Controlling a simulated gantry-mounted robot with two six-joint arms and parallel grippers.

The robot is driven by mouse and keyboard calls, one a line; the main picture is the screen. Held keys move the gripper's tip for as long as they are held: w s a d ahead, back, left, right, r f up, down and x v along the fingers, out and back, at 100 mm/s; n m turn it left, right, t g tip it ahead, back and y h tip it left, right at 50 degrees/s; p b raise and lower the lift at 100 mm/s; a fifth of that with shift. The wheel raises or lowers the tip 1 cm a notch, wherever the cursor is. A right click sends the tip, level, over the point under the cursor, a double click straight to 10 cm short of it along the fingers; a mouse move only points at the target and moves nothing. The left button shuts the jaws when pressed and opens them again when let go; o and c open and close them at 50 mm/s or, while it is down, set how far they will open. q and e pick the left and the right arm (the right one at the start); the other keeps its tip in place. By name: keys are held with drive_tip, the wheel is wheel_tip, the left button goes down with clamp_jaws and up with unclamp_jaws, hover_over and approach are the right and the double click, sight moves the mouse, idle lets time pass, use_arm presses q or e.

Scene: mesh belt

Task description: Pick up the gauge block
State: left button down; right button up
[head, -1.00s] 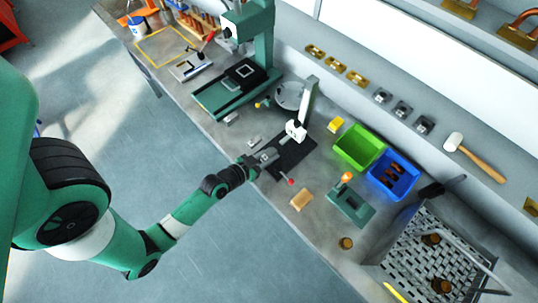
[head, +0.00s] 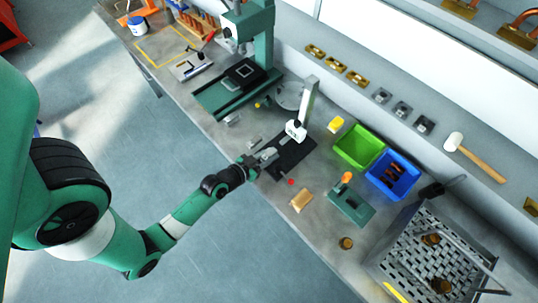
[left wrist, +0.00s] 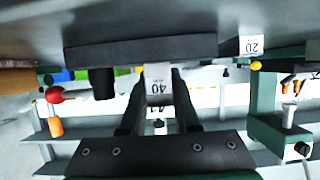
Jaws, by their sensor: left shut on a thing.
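A silver gauge block marked 40 (left wrist: 158,88) is between the two dark fingers of my left gripper (left wrist: 158,112) in the left wrist view, which appears upside down. The fingers are shut on it. In the head view my left gripper (head: 262,160) is at the left edge of the black plate (head: 295,160) on the bench, and the block there is small and hard to make out. The plate also shows in the left wrist view (left wrist: 120,53), close to the block. I cannot tell whether they touch. A second block marked 20 (left wrist: 250,45) stands apart. My right gripper is not in view.
A white-headed stand (head: 296,130) rises by the plate. A red knob (head: 291,182) and a tan block (head: 301,199) are nearby. Behind are a green bin (head: 345,158) and a blue bin (head: 407,190). A green press (head: 262,45) stands to the upper left.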

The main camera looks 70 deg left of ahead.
sight(269, 153)
use_arm(q)
drive_tip(key=shift+r, duration=0.1)
wheel_tip(269, 153, up, 10)
drive_tip(key=p, duration=0.4)
